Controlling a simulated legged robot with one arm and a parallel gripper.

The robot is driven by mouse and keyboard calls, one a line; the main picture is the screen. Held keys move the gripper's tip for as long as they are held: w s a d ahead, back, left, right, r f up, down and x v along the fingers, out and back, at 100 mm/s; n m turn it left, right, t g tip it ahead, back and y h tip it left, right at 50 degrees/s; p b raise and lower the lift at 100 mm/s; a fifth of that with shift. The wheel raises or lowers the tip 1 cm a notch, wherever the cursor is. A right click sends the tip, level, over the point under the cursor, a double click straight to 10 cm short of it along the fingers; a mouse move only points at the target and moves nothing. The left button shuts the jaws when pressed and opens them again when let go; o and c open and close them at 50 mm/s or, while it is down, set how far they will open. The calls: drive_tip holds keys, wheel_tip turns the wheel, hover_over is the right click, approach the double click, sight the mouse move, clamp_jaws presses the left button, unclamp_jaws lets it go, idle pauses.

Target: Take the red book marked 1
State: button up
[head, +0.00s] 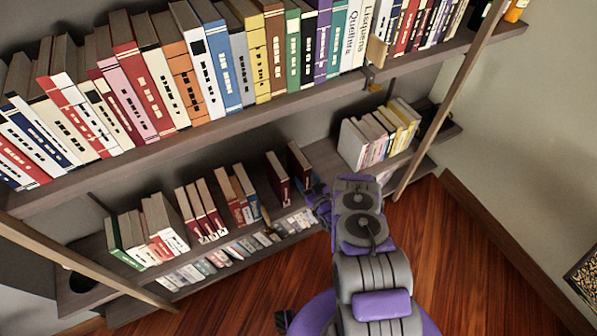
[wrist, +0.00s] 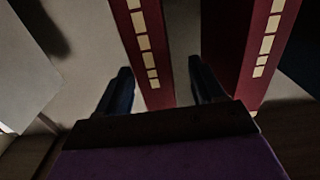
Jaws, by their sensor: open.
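Two dark red books with pale blocks on their spines stand apart on the lower shelf, a left one (head: 278,176) and a right one (head: 300,166). I cannot read a number on either, so I cannot tell which is marked 1. My gripper (wrist: 164,84) is open. In the head view my gripper (head: 318,203) is at the lower shelf, partly hidden by my arm.
The upper shelf (head: 210,133) is packed with books above my arm. Several books (head: 240,190) stand left of the red pair, and a pale group (head: 375,140) stands to the right. A shelf post (head: 440,115) rises at right. The wooden floor (head: 450,250) is clear.

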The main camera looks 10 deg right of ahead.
sight(299, 170)
drive_tip(key=shift+w+d, duration=0.2)
drive_tip(key=shift+w, duration=0.15)
drive_tip(key=b+x, duration=0.2)
drive_tip(key=x, duration=0.2)
drive_tip(key=shift+w+a, duration=0.2)
drive_tip(key=shift+a+r, duration=0.15)
drive_tip(key=shift+a, duration=0.05)
drive_tip(key=shift+d, duration=0.55)
drive_tip(key=c, duration=0.5)
drive_tip(key=shift+a, duration=0.35)
drive_tip(key=c, duration=0.6)
drive_tip(key=shift+c, duration=0.8)
clamp_jaws()
drive_tip(key=shift+d, duration=0.15)
